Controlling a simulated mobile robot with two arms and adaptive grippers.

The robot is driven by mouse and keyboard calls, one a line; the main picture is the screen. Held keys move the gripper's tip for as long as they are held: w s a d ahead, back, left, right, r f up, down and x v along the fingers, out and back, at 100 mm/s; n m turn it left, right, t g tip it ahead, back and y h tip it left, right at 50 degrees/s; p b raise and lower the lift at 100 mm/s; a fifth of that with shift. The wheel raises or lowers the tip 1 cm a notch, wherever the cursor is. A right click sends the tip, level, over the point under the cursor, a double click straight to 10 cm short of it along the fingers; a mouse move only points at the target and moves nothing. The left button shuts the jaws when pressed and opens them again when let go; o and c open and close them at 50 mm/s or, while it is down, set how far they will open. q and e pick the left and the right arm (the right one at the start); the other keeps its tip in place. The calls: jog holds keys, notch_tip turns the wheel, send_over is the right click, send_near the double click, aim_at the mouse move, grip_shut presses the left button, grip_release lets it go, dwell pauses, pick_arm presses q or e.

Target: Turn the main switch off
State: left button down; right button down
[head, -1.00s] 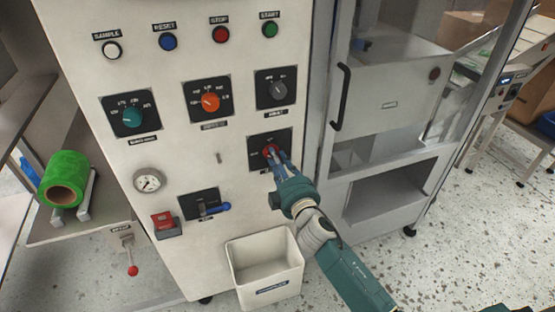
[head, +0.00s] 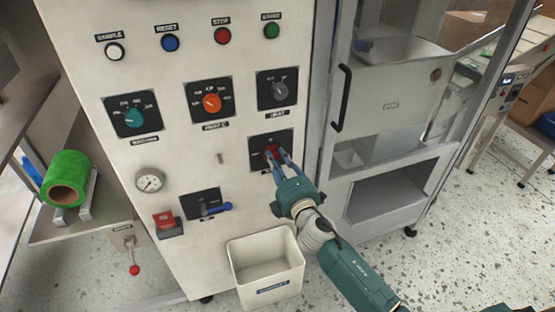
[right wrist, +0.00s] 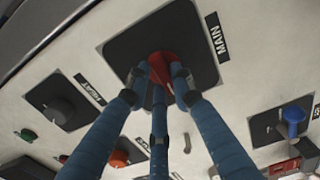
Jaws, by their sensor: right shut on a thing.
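The main switch is a red rotary knob (head: 271,152) on a black square plate (head: 259,144), low on the right of the white cabinet front. In the right wrist view the red knob (right wrist: 163,66) sits on its black plate beside a label reading MAIN (right wrist: 217,37). My right gripper (head: 277,157) is at the knob, its blue fingers closed around it; the fingertips (right wrist: 160,80) touch its sides in the wrist view. The fingers partly hide the knob, and its pointer position cannot be read. My left gripper is not in view.
Above the main switch is a grey knob (head: 279,89), with an orange knob (head: 212,102) to its left. A blue-handled switch (head: 215,209) and red button (head: 164,217) are lower left. A white bin (head: 249,250) hangs below. A door handle (head: 342,98) is at right.

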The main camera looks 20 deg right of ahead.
jog(key=shift+f, duration=0.1)
dwell(0.3)
jog(key=c, duration=1.5)
grip_release()
jog(key=s, duration=1.2)
jog(key=shift+d, duration=0.2)
